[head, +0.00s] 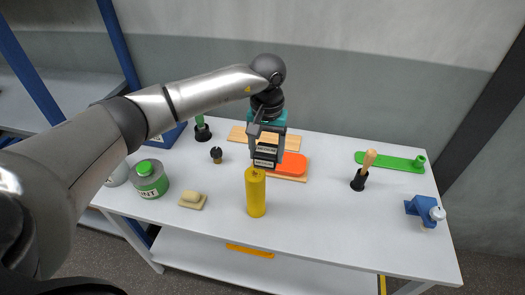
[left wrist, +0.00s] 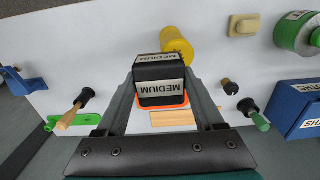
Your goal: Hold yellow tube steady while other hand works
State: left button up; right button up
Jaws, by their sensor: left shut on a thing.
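The yellow tube (head: 256,198) stands upright near the front edge of the white table. It also shows in the left wrist view (left wrist: 178,46), partly behind a black block. My left gripper (head: 266,151) is shut on that black block (head: 264,160), which has white MEDIUM labels and sits between the fingers in the left wrist view (left wrist: 161,98). The block is just behind and above the tube's top in the head view; I cannot tell whether they touch. No gripper is on the tube. My right gripper is not in view.
An orange piece (head: 294,163) lies on a wooden board behind the block. A green can (head: 150,180), a beige block (head: 192,200) and a dark knob (head: 216,155) are at left. A wood-handled tool (head: 366,165), green strip (head: 385,162) and blue clamp (head: 424,209) are at right.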

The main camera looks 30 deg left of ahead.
pick_arm(q)
jog(key=a+r, duration=0.2)
jog(key=a, duration=0.5)
jog(key=a+r+b, duration=0.1)
jog(key=a+r, duration=0.2)
jog(key=a, duration=0.5)
dwell(0.6)
jog(key=shift+m, duration=0.6)
jog(key=s+d+f+b, duration=0.1)
jog(key=d+f+b, duration=0.1)
jog(key=d, duration=0.2)
jog(key=s+d+f+b, duration=0.1)
jog(key=d+f+b, duration=0.1)
jog(key=d+b, duration=0.1)
jog(key=s+d+f+b, duration=0.1)
jog(key=d+f+b, duration=0.1)
jog(key=d, duration=0.3)
jog(key=shift+s+b, duration=0.2)
jog(key=shift+b, duration=0.45)
jog(key=s+d+f+m+b, duration=0.1)
jog(key=s+d+f+b, duration=0.5)
jog(key=s+d+b, duration=0.2)
jog(key=shift+s+d, duration=0.7)
jog(key=shift+s, duration=0.1)
